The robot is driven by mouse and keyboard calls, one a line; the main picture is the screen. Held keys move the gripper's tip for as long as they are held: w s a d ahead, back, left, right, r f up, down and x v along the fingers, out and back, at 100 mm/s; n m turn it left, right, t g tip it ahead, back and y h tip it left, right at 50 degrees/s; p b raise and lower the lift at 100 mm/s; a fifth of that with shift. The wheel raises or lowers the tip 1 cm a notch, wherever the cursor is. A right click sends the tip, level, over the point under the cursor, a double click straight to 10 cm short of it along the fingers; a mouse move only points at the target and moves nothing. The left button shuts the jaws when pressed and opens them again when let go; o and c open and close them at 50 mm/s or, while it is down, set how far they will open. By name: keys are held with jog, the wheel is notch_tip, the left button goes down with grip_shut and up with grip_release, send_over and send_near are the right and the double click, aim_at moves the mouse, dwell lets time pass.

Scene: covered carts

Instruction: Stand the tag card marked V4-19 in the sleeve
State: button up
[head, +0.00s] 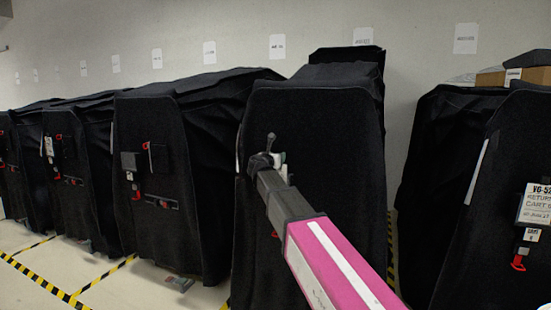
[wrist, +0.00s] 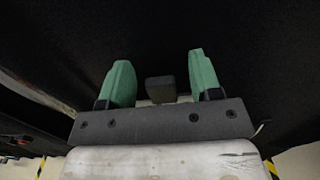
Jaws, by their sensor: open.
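My gripper (head: 271,145) is in front of the black cover of the middle cart (head: 325,145), with my arm partly hiding the spot. In the wrist view its two green fingers (wrist: 160,62) are apart, with black cloth beyond them. A small dark block (wrist: 160,90) shows between the fingers, with a pale strip below it; I cannot tell whether it belongs to the cart or to my gripper. I see no card gripped between the fingers. No marking V4-19 can be read in either view, and I cannot make out the sleeve on the middle cart.
Covered carts stand in a row, some with dark pockets (head: 159,160) and red clips (head: 136,192). A white card (head: 48,148) hangs on one at left. Striped tape (head: 75,299) marks the floor.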

jog(key=v, duration=1)
jog(key=shift+s, duration=0.35)
jog(key=shift+a, duration=0.1)
jog(key=s+d+f+m+g, duration=0.25)
jog(key=d+f+m, duration=0.3)
jog(key=f, duration=0.45)
jog(key=s+d+f+m+g, duration=0.2)
jog(key=d+f+m+g, duration=0.25)
jog(key=d+f, duration=0.35)
jog(key=s+d+f+m+g, duration=0.25)
jog(key=d+f+m, duration=0.35)
jog(key=f, duration=0.5)
jog(key=s+d+f+m+g+y, duration=0.3)
jog(key=s+f+m, duration=0.5)
jog(key=f, duration=0.1)
jog(key=s+d+f+m+g+y, duration=0.3)
jog(key=s+d+f+m+g, duration=0.1)
jog(key=s+f+m, duration=0.4)
jog(key=shift+s+d+f, duration=0.3)
jog(key=shift+s+f, duration=0.1)
jog(key=shift+f, duration=0.45)
